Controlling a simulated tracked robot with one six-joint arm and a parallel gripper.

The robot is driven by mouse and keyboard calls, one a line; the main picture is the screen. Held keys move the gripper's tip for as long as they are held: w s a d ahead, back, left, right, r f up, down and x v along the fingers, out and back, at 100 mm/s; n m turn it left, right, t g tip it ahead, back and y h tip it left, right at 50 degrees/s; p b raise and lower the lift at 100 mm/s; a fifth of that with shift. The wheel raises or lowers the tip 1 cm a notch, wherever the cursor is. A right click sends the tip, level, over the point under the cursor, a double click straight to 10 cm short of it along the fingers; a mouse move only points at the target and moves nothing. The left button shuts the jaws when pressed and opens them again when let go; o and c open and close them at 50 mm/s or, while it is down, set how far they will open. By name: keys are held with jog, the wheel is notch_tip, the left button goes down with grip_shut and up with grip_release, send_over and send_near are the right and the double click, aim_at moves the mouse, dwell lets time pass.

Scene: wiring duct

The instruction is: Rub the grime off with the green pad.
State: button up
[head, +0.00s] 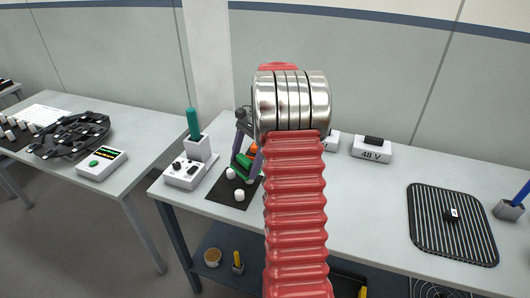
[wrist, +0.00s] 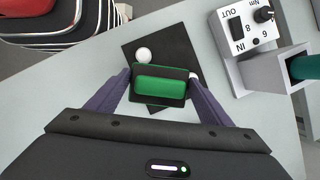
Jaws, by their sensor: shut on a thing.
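The green pad (wrist: 160,86), with a dark block around its green handle-like top, sits between the two purple fingers of my gripper (wrist: 159,75). The gripper is shut on it. The pad also shows in the head view (head: 241,165), low over a black mat (head: 222,197) on the table. In the wrist view the black mat (wrist: 142,50) lies under the pad. I cannot tell whether the pad touches it. No grime can be made out; the pad and my gripper hide part of the mat.
White knobs (head: 239,195) stand on the mat. A white control box (head: 187,172) and a holder with a teal handle (head: 194,124) stand just left. A white 48 V box (head: 371,149) is at the back.

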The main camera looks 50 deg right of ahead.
jog(key=w+a+n+g, duration=0.1)
jog(key=a+n, duration=0.2)
jog(key=a, duration=0.1)
jog(key=w+a+f+n+g, duration=0.1)
jog(key=a+n, duration=0.2)
jog(key=a, duration=0.1)
jog(key=w+a+f+n+g+h, duration=0.1)
jog(key=a+n, duration=0.2)
jog(key=a, duration=0.1)
jog(key=shift+w+a, duration=0.15)
jog(key=shift+w, duration=0.25)
jog(key=w+a+f+n+g+h, duration=0.1)
jog(key=w+a+n, duration=0.1)
jog(key=a+n, duration=0.3)
jog(key=w+a+f+n+g+h, duration=0.1)
jog(key=w+a+n+h, duration=0.1)
jog(key=a+n, duration=0.3)
jog(key=shift+a+f, duration=0.25)
jog(key=shift+a, duration=1.75)
